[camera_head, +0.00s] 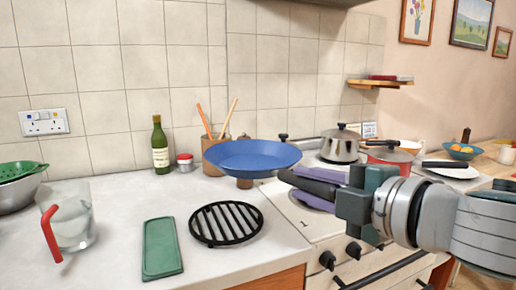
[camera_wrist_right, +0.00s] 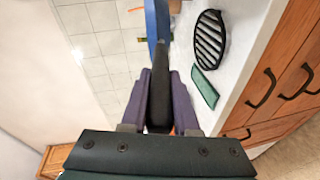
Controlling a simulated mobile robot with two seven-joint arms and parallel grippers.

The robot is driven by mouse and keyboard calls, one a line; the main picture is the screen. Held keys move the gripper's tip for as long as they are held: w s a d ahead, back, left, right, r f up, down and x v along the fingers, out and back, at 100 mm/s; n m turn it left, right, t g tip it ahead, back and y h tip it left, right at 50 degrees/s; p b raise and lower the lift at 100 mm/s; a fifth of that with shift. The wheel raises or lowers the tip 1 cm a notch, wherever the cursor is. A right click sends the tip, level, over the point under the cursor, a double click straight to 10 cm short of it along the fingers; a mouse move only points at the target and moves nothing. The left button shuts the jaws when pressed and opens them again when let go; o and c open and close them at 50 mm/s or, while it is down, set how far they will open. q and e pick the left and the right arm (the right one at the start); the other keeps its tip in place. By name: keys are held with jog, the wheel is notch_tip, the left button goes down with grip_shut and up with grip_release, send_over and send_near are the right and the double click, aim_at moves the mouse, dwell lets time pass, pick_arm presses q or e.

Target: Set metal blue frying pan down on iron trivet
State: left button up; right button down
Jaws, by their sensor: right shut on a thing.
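The blue metal frying pan (camera_head: 252,157) hangs level in the air above the worktop, with its black handle (camera_head: 310,185) pointing right. My right gripper (camera_head: 318,188) is shut on that handle; in the right wrist view its purple fingers clasp the black handle (camera_wrist_right: 160,95) from both sides. The blue pan (camera_wrist_right: 156,28) shows edge-on at the top there. The black iron trivet (camera_head: 226,223) lies flat on the worktop, lower and slightly left of the pan, with nothing on it. It also shows in the right wrist view (camera_wrist_right: 209,40). My left gripper is not in view.
A green board (camera_head: 161,248) lies left of the trivet, and a glass jug (camera_head: 70,220) with a red handle stands farther left. A bottle (camera_head: 159,146), a red-lidded jar (camera_head: 185,164) and a utensil pot (camera_head: 212,160) stand behind. The hob (camera_head: 305,222) with pots is at right.

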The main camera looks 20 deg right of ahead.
jog(key=w+a+f+b, duration=0.2)
jog(key=a+f+b, duration=0.4)
jog(key=f, duration=0.6)
jog(key=shift+a+b, duration=0.15)
jog(key=shift+b, duration=0.4)
jog(key=shift+f+b, duration=0.4)
jog(key=shift+f, duration=0.3)
